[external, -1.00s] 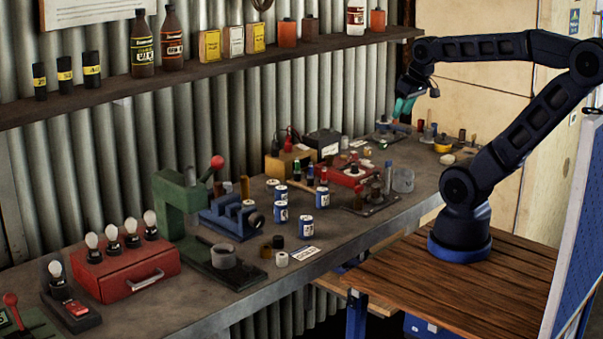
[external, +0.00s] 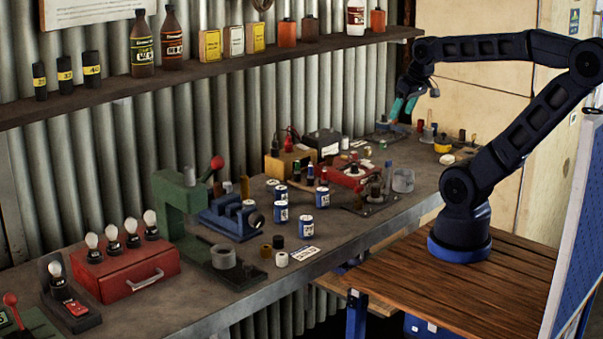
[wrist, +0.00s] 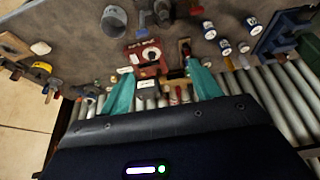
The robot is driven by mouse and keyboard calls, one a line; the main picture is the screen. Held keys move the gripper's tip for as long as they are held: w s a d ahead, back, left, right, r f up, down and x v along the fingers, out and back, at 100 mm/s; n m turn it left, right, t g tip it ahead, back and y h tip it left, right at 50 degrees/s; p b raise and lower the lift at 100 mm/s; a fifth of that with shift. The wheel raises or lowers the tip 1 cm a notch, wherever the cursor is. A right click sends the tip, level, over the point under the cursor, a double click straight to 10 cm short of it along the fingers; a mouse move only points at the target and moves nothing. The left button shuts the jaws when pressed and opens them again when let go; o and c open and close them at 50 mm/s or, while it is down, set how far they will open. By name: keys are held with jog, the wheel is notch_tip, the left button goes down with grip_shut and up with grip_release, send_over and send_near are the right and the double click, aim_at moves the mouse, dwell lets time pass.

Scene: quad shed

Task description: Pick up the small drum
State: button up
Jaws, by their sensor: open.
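My gripper (external: 403,107) has two teal fingers, spread apart and empty, above the far end of the workbench. In the wrist view the gripper (wrist: 163,88) points towards the bench and holds nothing. Several blue-and-white cans (external: 322,197) stand upright on the bench, well left of and nearer than my gripper; one also shows in the wrist view (wrist: 226,46). A grey, open-looking cylinder (external: 403,181) stands near the bench's front edge, also at the top of the wrist view (wrist: 114,20). I cannot tell for certain which of these is the small drum.
A red device (external: 352,174) and a yellowish box (external: 290,163) stand mid-bench. A green press (external: 177,208) and red case (external: 125,272) are further left. A shelf (external: 230,75) with bottles runs along the corrugated wall. The bench's front strip (external: 350,226) is mostly clear.

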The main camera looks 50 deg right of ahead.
jog(key=m+g, duration=0.4)
jog(key=m, duration=0.9)
send_over(323, 189)
notch_tip(323, 189, down, 18)
jog(key=shift+r, duration=0.25)
jog(key=shift+a+f+m+g, duration=0.25)
jog(key=shift+f+m+g, duration=0.05)
jog(key=shift+f, duration=0.25)
notch_tip(323, 189, down, 5)
jog(key=shift+f, duration=0.1)
jog(key=f, duration=0.3)
jog(key=shift+w+d+f, duration=0.1)
jog(key=shift+d+f, duration=0.15)
jog(key=shift+d, duration=0.05)
jog(key=shift+f, duration=0.9)
jog(key=shift+c, duration=0.4)
